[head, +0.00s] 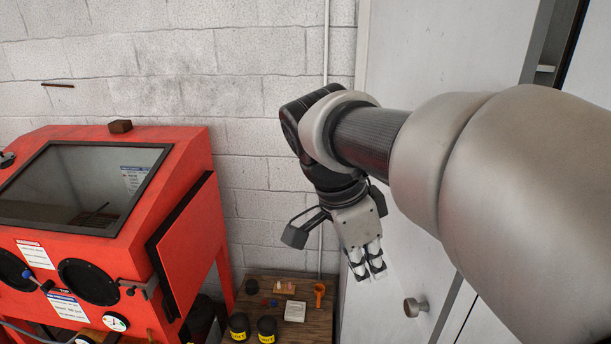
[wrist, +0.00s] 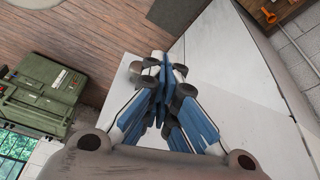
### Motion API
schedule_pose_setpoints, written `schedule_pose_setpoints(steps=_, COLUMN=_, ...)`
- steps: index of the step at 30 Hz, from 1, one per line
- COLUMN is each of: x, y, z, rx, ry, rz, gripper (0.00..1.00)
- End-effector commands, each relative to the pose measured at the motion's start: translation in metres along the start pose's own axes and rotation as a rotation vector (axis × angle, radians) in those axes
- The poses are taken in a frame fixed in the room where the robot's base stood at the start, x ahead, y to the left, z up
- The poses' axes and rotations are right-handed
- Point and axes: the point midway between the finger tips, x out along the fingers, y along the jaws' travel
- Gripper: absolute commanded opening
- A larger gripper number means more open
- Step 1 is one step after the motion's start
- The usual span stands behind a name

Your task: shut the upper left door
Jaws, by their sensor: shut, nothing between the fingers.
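A pale grey-white door (head: 440,40) of a tall cabinet stands right of the wall, with a round knob (head: 413,307) low on its face. A dark gap shows between this door and the panel to its right, so it looks ajar; my arm hides much of it. My gripper (head: 368,276) points down in front of the door, left of the knob, shut and empty. In the wrist view the gripper (wrist: 160,75) is shut beside the white surface (wrist: 225,65), and a round knob (wrist: 136,67) shows just past the fingers. I cannot tell whether the fingers touch the door.
A red blasting cabinet (head: 120,190) with a window and side door stands at left. A low wooden table (head: 280,330) carries dark jars, an orange funnel-like piece and small parts. A pipe runs down the block wall. A green machine (wrist: 45,95) shows in the wrist view.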

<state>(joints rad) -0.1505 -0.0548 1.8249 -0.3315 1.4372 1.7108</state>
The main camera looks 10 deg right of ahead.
Motion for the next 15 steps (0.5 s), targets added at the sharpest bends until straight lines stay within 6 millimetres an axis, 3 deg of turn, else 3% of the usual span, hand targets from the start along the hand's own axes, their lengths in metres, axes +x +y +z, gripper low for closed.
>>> schedule_pose_setpoints(steps=1, x=-0.014, y=-0.006, z=-0.005, rx=0.052, ry=0.016, rz=0.015, gripper=0.0)
schedule_pose_setpoints(steps=6, x=-0.022, y=-0.015, z=-0.009, rx=0.165, ry=0.045, rz=0.036, gripper=0.0)
schedule_pose_setpoints(steps=11, x=-0.005, y=-0.014, z=-0.01, rx=0.175, ry=0.048, rz=0.04, gripper=0.0)
schedule_pose_setpoints(steps=15, x=0.022, y=-0.013, z=-0.011, rx=0.174, ry=0.048, rz=0.041, gripper=0.0)
